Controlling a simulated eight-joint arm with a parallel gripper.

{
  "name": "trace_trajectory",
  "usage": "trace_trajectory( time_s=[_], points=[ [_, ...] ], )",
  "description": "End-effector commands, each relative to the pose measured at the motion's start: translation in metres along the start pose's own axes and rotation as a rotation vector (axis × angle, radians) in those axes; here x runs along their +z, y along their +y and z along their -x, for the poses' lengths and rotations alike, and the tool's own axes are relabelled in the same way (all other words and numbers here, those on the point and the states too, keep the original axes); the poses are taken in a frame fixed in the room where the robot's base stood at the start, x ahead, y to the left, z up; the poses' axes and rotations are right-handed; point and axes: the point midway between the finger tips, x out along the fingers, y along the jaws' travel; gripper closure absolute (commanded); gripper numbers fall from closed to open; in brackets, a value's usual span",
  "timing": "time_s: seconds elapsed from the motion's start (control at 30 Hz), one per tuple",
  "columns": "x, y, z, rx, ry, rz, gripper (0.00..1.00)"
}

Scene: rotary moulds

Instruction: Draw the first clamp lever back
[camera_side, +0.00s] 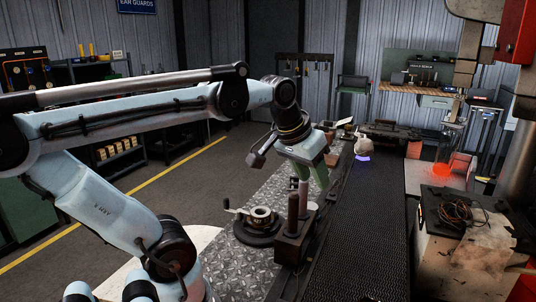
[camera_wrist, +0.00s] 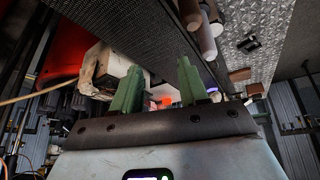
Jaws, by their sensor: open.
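My gripper (camera_side: 314,174) hangs over the far end of the mould station in the side view, its green fingers pointing down. In the wrist view its two fingers (camera_wrist: 157,88) stand apart with nothing clearly held between them. Two upright brown-handled posts, which look like the clamp levers, rise from a dark block; the nearer lever (camera_side: 293,214) and the farther lever (camera_side: 303,197) are close below the fingers. The brown handles (camera_wrist: 191,14) also show at the top of the wrist view, beyond the fingertips. I cannot tell which one is first.
A round mould (camera_side: 259,216) with a side handle sits left of the block on a diamond-plate surface (camera_side: 270,192). A dark textured conveyor (camera_side: 365,225) runs along the right. A pale sack-like object (camera_side: 364,144) stands farther back. A cluttered cabinet (camera_side: 475,245) is at the right.

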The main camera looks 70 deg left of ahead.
Motion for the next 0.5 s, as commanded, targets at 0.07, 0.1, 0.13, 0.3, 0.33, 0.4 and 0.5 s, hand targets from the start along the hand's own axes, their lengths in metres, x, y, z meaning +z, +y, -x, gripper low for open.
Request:
trace_trajectory(
  time_s=[0.07,0.1,0.13,0.3,0.33,0.4,0.5],
  points=[
    [-0.008,-0.026,-0.001,-0.044,-0.038,0.111,0.57],
    [-0.011,-0.041,-0.001,-0.067,-0.061,0.173,0.57],
    [-0.013,-0.053,-0.001,-0.085,-0.079,0.224,0.57],
    [-0.015,-0.129,0.003,-0.188,-0.189,0.549,0.57],
    [-0.014,-0.143,0.004,-0.204,-0.207,0.605,0.57],
    [-0.009,-0.171,0.007,-0.236,-0.246,0.728,0.57],
    [0.001,-0.205,0.011,-0.271,-0.291,0.875,0.57]
  ],
)
